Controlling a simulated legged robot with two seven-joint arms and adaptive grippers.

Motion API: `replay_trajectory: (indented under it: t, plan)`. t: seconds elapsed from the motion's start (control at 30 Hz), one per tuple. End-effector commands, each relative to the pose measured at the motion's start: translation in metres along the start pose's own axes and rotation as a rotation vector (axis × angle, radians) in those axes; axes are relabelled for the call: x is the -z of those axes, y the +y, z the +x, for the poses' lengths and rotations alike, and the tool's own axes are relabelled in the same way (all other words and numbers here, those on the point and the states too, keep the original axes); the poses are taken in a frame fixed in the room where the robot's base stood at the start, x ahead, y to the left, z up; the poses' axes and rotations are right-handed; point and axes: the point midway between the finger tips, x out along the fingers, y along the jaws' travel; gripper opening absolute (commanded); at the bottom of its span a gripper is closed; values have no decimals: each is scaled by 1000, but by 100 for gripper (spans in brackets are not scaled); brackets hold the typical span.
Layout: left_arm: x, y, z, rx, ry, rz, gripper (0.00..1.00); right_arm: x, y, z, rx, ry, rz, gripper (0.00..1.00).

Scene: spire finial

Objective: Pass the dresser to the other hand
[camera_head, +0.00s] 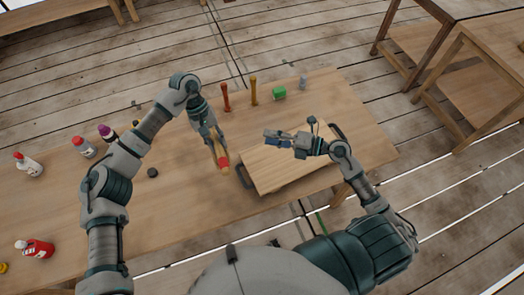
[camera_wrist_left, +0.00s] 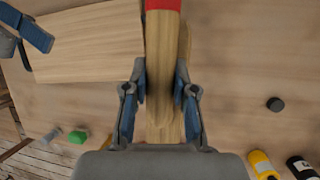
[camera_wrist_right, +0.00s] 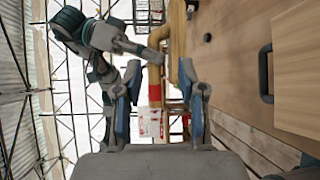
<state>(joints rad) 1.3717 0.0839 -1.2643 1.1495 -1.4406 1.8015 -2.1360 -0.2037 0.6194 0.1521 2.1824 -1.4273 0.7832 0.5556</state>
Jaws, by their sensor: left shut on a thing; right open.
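The dresser (camera_head: 222,158) is a light wooden tool with a red band. My left gripper (camera_head: 213,138) is shut on it above the table. In the left wrist view the wood (camera_wrist_left: 160,85) runs between the closed fingers, with the red part at the top edge. My right gripper (camera_head: 272,138) is open and empty, to the right of the dresser and apart from it. In the right wrist view the dresser's red band (camera_wrist_right: 155,92) shows beyond and between the open fingers (camera_wrist_right: 158,100). Part of the dresser is hidden by the left fingers.
A wooden board (camera_head: 285,172) with a dark handle (camera_head: 242,177) lies below my right gripper. Behind stand a red turned piece (camera_head: 226,97), a yellow one (camera_head: 253,92) and a green block (camera_head: 279,93). Several bottles and a dark puck (camera_head: 152,172) are at left.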

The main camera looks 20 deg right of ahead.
Motion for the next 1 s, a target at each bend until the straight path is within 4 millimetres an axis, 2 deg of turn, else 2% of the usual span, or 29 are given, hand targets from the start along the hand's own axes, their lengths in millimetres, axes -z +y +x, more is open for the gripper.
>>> replay_trajectory:
  t: [0.03,0.1,0.23,0.43,0.8,1.0]
  plan:
    - [0,0,0,0,0,0,0,18,8,5,8,52,-11,40]
    - [0,0,0,0,0,0,0,40,16,10,26,111,-23,40]
    - [0,1,0,0,0,0,0,62,22,13,53,173,-34,40]
    - [0,1,0,1,0,0,0,71,22,30,59,191,-36,40]
    - [0,0,0,0,0,0,0,85,18,101,58,189,-35,40]
    - [0,1,0,0,1,0,0,88,16,124,59,188,-35,40]
